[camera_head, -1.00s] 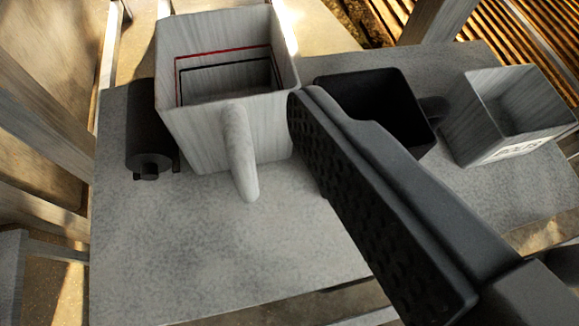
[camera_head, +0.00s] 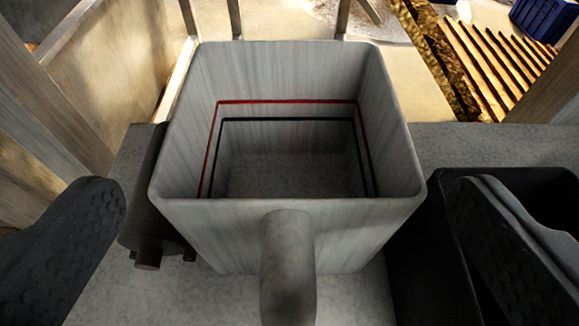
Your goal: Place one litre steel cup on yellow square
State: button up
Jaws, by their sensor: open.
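A large square grey steel cup (camera_head: 220,225) stands upright on a grey stone-like table in the middle of the head camera view. It is empty, with a red line and a black line around its inside walls. Its handle (camera_head: 288,268) points toward me. My gripper (camera_head: 290,205) is open, with one finger at the left edge and the other at the right edge. The fingers are apart from the cup, to either side of its handle. No yellow square can be made out.
A dark cylinder (camera_head: 145,215) stands close to the cup's left. A black container (camera_head: 430,245) stands close on its right, partly behind my right finger. Grey tabletop (camera_head: 470,145) shows at the right. A blue crate (camera_head: 545,20) and wooden slats (camera_head: 490,60) lie beyond.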

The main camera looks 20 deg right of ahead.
jog(key=x, duration=0.5)
jog(key=shift+w+d+b, duration=0.1)
jog(key=shift+b, duration=0.2)
jog(key=c, duration=1.6)
